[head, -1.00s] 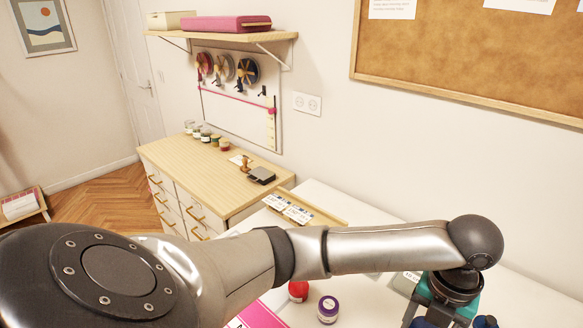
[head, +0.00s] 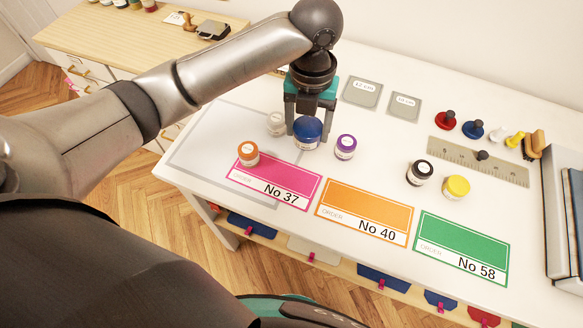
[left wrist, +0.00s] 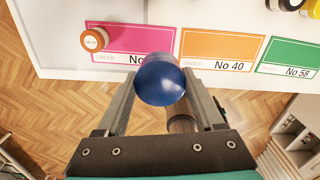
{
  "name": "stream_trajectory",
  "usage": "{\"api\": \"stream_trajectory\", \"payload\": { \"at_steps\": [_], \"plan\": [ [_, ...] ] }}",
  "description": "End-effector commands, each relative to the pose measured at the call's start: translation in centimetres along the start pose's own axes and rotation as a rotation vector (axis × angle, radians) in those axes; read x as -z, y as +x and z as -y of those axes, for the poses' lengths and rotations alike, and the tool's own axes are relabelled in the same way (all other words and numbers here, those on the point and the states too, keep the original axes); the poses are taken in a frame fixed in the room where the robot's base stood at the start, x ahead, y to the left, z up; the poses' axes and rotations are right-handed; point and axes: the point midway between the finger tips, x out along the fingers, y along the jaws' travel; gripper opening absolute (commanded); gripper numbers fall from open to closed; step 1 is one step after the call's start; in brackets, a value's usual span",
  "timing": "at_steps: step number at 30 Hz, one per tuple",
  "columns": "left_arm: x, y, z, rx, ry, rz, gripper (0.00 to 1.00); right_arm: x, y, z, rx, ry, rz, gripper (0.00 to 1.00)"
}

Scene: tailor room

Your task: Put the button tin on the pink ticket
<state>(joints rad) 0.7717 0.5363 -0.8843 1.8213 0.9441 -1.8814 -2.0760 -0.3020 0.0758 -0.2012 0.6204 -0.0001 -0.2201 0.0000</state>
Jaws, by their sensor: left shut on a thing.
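The blue tin (head: 308,128), round with a domed top, is between the fingers of my left gripper (head: 308,122). The gripper is shut on it, just behind the pink ticket's far edge in the head view. In the left wrist view the blue tin (left wrist: 160,80) sits between the fingers and covers part of the pink ticket (left wrist: 140,38). The pink ticket (head: 285,180), marked No 37, lies flat on the white table. An orange-lidded jar (head: 248,153) stands at its far left corner. My right gripper is not in view.
A pale jar (head: 276,124) and a purple-lidded jar (head: 345,146) stand close beside the blue tin. The orange ticket (head: 370,208) and green ticket (head: 465,245) lie to the right. Black-lidded (head: 420,171) and yellow-lidded (head: 456,187) jars stand behind them.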

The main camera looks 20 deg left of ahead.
Motion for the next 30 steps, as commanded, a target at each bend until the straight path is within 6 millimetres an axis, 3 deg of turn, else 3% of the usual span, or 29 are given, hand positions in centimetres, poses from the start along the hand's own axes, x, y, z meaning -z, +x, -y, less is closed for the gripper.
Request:
{"api": "stream_trajectory", "payload": {
  "at_steps": [12, 30],
  "plan": [
    [0.2, 11.2, 0.0, -0.001, -0.001, -0.005, 0.08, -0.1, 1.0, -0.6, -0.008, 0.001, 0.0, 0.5],
    [0.1, 18.2, 0.0, 0.0, 0.001, 0.0, 0.08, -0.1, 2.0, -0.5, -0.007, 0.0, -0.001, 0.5]
  ]
}}
